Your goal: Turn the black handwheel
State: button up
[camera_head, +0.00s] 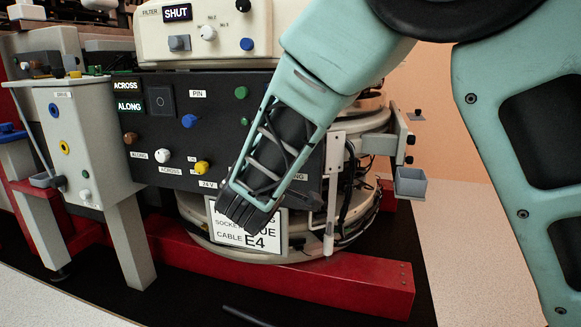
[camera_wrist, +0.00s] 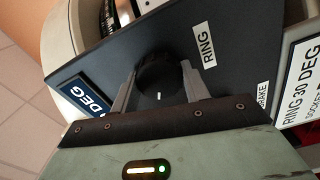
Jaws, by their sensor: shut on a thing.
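The black handwheel (camera_wrist: 157,70) shows in the wrist view as a dark round knob with a short white mark on its face. It sits on a dark panel (camera_wrist: 115,60) beside a RING label (camera_wrist: 203,44). My gripper (camera_wrist: 159,78) has one grey finger on each side of the handwheel and is shut on it. In the head view, my teal arm reaches down in front of the panel (camera_head: 140,165). The handwheel and my fingertips cannot be made out there.
A white sign (camera_head: 274,240) stands below the panel. A grey drive box (camera_head: 85,140) on legs is at left. A red beam (camera_head: 340,283) runs along the base. A small grey bin (camera_head: 410,183) hangs at right. Open floor (camera_head: 480,265) lies at lower right.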

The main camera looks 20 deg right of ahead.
dwell(0.4)
jog(key=shift+f, duration=0.1)
jog(key=o, duration=1)
jog(key=shift+s, duration=0.1)
jog(key=p+v, duration=0.6)
jog(key=v, duration=1.1)
jog(key=shift+s+a, duration=0.1)
jog(key=shift+a, duration=0.05)
